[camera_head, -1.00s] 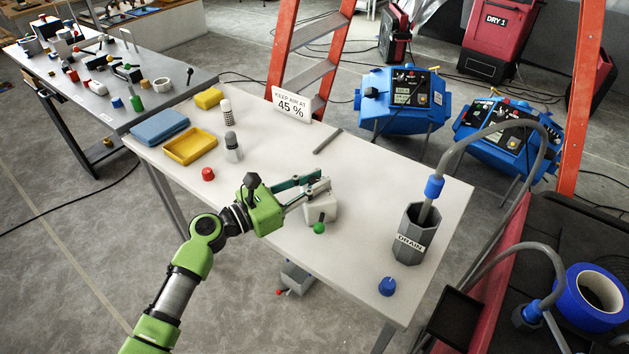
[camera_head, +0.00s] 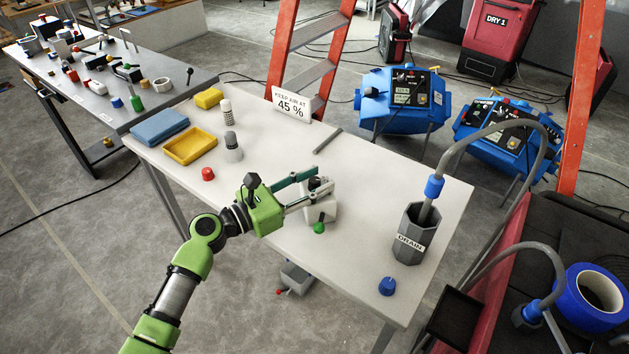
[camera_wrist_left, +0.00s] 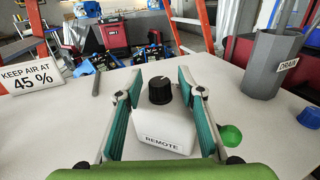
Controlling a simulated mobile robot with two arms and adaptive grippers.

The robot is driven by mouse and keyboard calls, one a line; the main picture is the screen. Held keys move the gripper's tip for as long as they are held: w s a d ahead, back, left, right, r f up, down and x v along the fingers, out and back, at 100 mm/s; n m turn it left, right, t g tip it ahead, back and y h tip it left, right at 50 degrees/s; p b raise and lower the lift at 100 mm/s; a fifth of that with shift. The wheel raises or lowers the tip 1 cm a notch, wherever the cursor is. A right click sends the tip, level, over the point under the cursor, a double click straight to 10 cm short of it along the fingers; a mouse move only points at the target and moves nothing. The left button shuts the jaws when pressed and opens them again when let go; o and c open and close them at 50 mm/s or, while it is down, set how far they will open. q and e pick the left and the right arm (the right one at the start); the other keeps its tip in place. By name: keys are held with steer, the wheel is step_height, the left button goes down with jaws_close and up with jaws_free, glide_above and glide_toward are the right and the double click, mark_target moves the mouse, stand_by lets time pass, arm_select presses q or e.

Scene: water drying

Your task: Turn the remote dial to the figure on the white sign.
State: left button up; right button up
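The remote (camera_head: 322,208) is a white box on the pale table, labelled REMOTE in the left wrist view (camera_wrist_left: 166,139). Its black dial (camera_wrist_left: 160,90) stands on top; I cannot read its setting. My left gripper (camera_head: 318,181) is open, with one green-padded finger on each side of the dial and remote in the left wrist view. Gaps show between the fingers and the dial. The white sign (camera_head: 291,104) stands at the table's far edge and reads "KEEP AIR AT 45 %". My right gripper is not in view.
A grey DRAIN container (camera_head: 409,240) with a hose and a blue cap (camera_head: 387,286) are at the right. A green knob (camera_head: 319,228) sits by the remote. A yellow tray (camera_head: 190,146), grey-capped bottle (camera_head: 233,147), red cap (camera_head: 208,174) and grey bar (camera_head: 327,140) lie farther back.

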arm_select(q)
steer(key=v, duration=1.2)
